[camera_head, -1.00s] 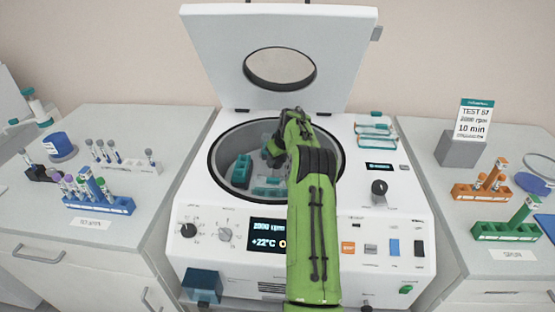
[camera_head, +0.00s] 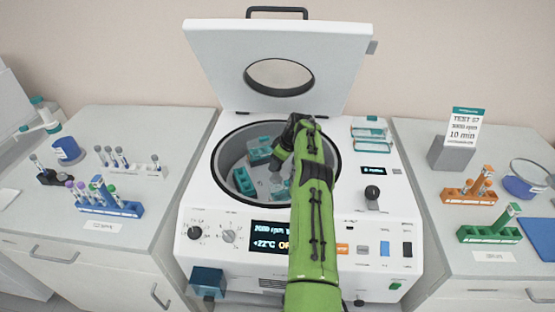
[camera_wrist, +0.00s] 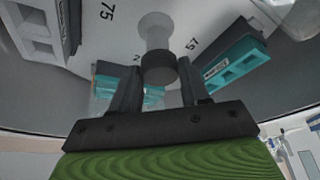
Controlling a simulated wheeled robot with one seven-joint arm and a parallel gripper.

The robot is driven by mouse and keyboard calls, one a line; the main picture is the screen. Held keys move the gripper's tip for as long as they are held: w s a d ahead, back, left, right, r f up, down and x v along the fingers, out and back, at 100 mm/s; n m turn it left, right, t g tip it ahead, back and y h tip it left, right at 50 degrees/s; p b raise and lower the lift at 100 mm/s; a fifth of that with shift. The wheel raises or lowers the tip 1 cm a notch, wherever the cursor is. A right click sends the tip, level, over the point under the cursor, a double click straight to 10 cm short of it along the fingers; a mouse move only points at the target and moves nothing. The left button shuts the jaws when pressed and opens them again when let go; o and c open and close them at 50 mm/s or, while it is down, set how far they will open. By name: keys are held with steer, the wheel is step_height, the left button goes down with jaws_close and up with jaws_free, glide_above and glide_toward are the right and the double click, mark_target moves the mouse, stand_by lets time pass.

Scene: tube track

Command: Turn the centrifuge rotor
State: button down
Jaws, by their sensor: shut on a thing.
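The centrifuge (camera_head: 300,222) stands open in the middle of the head view, its lid raised. In its round bowl sits the rotor, with teal buckets (camera_head: 243,180); one more bucket lies farther back (camera_head: 258,150). In the wrist view the rotor's pale surface (camera_wrist: 112,45) carries printed numbers, and a teal bucket (camera_wrist: 232,68) lies to the right. My gripper (camera_wrist: 158,76) is shut on a dark round knob (camera_wrist: 159,66) at the rotor, one finger on each side. In the head view my arm and gripper cover the bowl's right part.
The bowl wall surrounds my gripper closely. The raised lid (camera_head: 215,55) stands behind. A teal rack (camera_head: 370,132) sits on the centrifuge top at right. Tube racks stand on the left bench (camera_head: 110,206) and right bench (camera_head: 490,231), clear of my arm.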

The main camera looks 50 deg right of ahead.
steer(key=shift+n, duration=0.3)
stand_by(0.5)
steer(key=c, duration=0.5)
jaws_free()
steer(key=shift+c, duration=0.2)
